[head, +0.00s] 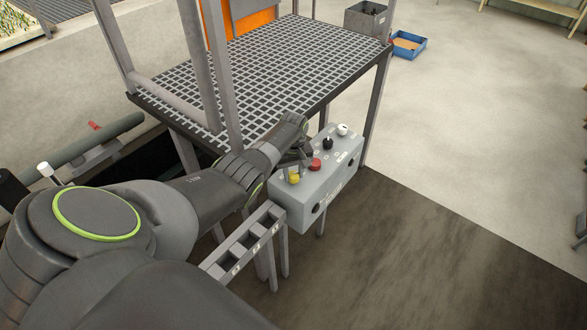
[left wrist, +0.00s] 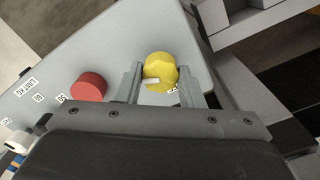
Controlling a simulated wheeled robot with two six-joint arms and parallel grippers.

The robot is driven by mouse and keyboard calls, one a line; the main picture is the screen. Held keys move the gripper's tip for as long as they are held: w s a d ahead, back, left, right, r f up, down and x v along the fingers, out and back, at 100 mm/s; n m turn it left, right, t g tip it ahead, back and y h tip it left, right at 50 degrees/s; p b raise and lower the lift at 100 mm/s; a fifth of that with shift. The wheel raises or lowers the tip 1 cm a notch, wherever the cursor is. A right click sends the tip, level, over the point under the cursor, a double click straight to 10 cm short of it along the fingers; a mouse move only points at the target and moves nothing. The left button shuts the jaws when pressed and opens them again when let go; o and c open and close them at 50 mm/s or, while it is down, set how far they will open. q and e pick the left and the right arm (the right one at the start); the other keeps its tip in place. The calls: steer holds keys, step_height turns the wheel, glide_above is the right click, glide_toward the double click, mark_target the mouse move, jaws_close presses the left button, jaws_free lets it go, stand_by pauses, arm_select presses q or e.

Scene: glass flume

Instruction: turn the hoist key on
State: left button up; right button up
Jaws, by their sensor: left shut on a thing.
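A grey control box (head: 310,195) carries a yellow knob (head: 293,179), a red button (head: 315,164), a black control (head: 327,143) and a white one (head: 342,129). Its labels are too small or cut off to tell which control is the hoist key. My left gripper (left wrist: 161,70) is shut on the yellow knob (left wrist: 160,71), with one finger on each side. A small white mark shows on the knob. The red button (left wrist: 89,87) stands just left of the fingers. In the head view my left wrist hides part of the box's back edge. My right gripper is not in view.
A grating platform (head: 260,70) with upright posts stands behind the box. A slotted grey rack (head: 245,243) is close at the box's left front. A blue tray (head: 407,45) and a grey bin (head: 366,20) lie far back.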

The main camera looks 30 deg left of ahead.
mark_target(293, 174)
arm_select(q)
steer(key=shift+n+p, duration=0.65)
steer(key=shift+n, duration=1.55)
steer(key=o, duration=1)
steer(key=shift+r+p, duration=0.35)
steer(key=shift+r, duration=0.25)
step_height(293, 174, up, 5)
steer(key=shift+a+p, duration=0.1)
steer(key=shift+p, duration=0.65)
step_height(293, 174, up, 11)
steer(key=shift+r+b, duration=0.15)
steer(key=shift+b, duration=0.5)
